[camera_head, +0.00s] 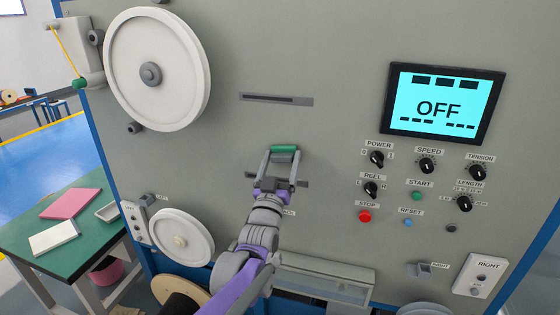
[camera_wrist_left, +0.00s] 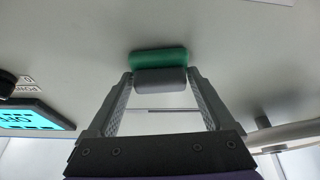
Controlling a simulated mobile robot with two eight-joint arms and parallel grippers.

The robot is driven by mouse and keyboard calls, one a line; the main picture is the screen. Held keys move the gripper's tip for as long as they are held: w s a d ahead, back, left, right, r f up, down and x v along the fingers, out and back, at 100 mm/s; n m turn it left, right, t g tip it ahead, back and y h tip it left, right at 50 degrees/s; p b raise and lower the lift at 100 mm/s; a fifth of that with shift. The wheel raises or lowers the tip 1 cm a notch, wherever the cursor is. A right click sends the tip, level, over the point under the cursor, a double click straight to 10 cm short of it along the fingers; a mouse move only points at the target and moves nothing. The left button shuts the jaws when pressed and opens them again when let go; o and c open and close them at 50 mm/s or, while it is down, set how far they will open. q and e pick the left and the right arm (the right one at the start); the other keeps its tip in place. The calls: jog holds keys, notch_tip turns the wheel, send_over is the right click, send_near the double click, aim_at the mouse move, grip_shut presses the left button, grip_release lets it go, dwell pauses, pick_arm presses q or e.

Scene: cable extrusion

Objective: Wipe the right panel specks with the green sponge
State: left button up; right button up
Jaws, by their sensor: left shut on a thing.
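The green sponge (camera_head: 284,148) is in the fingertips of my left gripper (camera_head: 283,156), in front of the middle of the grey machine panel (camera_head: 330,60). The left wrist view shows the sponge (camera_wrist_left: 158,60) with a grey block (camera_wrist_left: 160,79) behind it, between the two fingers of my left gripper (camera_wrist_left: 160,85). The sponge is at or very close to the panel face; I cannot tell if it touches. I cannot make out any specks on the panel. My right gripper is not in view.
The screen (camera_head: 437,103) reads OFF, above several knobs and buttons right of the gripper. A large white wheel (camera_head: 180,50) and a smaller one (camera_head: 178,250) stick out at left. A slot (camera_head: 275,99) lies above the sponge. A green table (camera_head: 85,232) stands left.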

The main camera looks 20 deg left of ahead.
pick_arm(q)
jog(key=d, duration=0.3)
jog(key=shift+s+d, duration=0.1)
jog(key=shift+d, duration=0.3)
jog(key=shift+a, duration=0.1)
jog(key=shift+w+a, duration=0.2)
jog(key=shift+a, duration=1.75)
jog(key=shift+s, duration=0.1)
jog(key=shift+s, duration=0.6)
jog(key=shift+s+a, duration=0.1)
jog(key=shift+s, duration=2.1)
